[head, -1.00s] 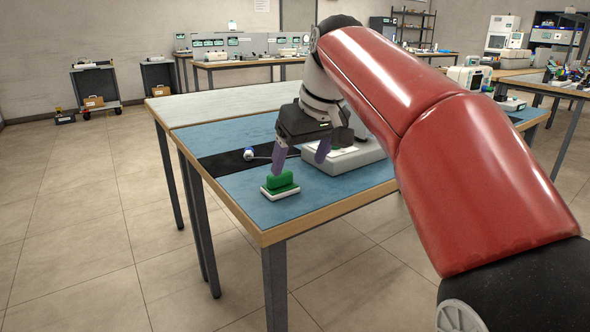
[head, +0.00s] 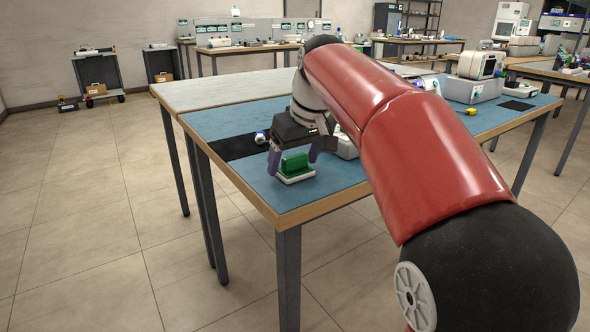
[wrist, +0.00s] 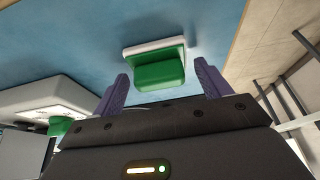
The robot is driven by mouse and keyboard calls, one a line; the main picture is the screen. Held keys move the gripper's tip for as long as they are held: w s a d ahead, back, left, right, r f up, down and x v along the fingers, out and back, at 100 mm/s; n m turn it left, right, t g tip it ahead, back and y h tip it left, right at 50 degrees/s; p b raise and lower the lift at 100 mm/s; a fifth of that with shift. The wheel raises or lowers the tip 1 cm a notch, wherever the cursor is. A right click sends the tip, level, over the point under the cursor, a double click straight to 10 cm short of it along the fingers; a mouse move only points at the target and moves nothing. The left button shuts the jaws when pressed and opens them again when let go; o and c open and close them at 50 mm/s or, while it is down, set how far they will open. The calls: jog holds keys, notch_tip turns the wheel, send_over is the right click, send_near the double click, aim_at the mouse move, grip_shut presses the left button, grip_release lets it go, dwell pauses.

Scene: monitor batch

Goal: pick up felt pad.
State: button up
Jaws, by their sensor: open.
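The felt pad (head: 294,163) appears as a green block-shaped grip on a flat white base, lying on the blue mat near the table's front corner. It also shows in the wrist view (wrist: 158,72), upper middle, green part toward me and white edge beyond. My gripper (head: 295,157) is open and empty, tilted down, with one purple finger on each side of the pad. In the wrist view my gripper (wrist: 162,74) has its fingertips left and right of the green part, with gaps. Whether the tips are level with the green part is hard to tell.
A pale grey device (head: 346,147) stands just right of my gripper, partly hidden by my arm. A small white-and-blue-ended item (head: 260,137) lies on the black strip (head: 232,148) behind left. The table's wooden front edge (head: 320,208) is close to the pad.

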jog(key=c, duration=0.8)
jog(key=shift+r, duration=0.1)
